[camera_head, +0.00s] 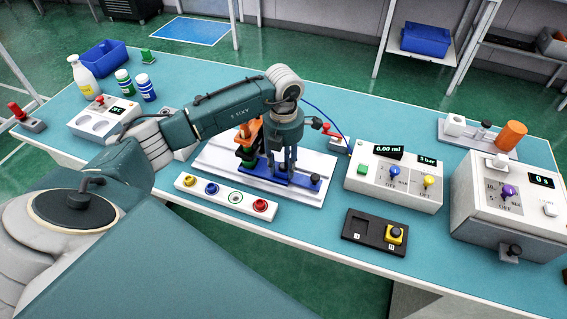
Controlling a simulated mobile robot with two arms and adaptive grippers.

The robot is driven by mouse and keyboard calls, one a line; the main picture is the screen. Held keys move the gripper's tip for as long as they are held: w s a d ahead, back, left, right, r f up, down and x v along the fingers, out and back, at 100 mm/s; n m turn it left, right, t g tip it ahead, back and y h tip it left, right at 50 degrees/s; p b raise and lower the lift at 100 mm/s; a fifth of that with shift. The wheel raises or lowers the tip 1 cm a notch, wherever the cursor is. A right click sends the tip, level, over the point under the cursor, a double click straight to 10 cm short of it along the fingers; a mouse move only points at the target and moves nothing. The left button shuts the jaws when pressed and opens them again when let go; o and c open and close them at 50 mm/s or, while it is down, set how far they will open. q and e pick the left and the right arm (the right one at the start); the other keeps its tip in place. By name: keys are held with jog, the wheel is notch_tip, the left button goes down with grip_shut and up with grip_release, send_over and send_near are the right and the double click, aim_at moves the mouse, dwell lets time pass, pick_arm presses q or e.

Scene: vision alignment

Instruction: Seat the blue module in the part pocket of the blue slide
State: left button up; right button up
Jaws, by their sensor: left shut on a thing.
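My left gripper (284,172) points down over the white fixture plate in the middle of the table. It is shut on what looks like the blue module, mostly hidden by the fingers. The fingertips are right at the blue slide (306,183), a long low blue piece on the plate. The part pocket is hidden by the gripper, so I cannot tell whether the module is in it or just above. An orange and black device (245,150) stands behind the slide's left part. My right gripper is not in view.
A black tray (361,238) holds a yellow-black block (394,234). A button strip (222,196) lies in front of the white plate (215,165). Control boxes (395,180) stand to the right. A red-handled lever (333,137) is close behind the gripper.

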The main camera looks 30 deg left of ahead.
pick_arm(q)
jog(key=shift+f, duration=0.2)
jog(key=o, duration=1.7)
jog(key=shift+o, duration=0.2)
jog(key=shift+r, duration=0.1)
jog(key=shift+r+p, duration=0.45)
jog(key=shift+r, duration=0.45)
jog(key=w+d+r+p, duration=0.1)
jog(key=d+r+p, duration=0.2)
jog(key=d+r, duration=0.2)
jog(key=shift+r+p, duration=0.4)
jog(key=shift+r, duration=0.1)
jog(key=shift+w, duration=0.1)
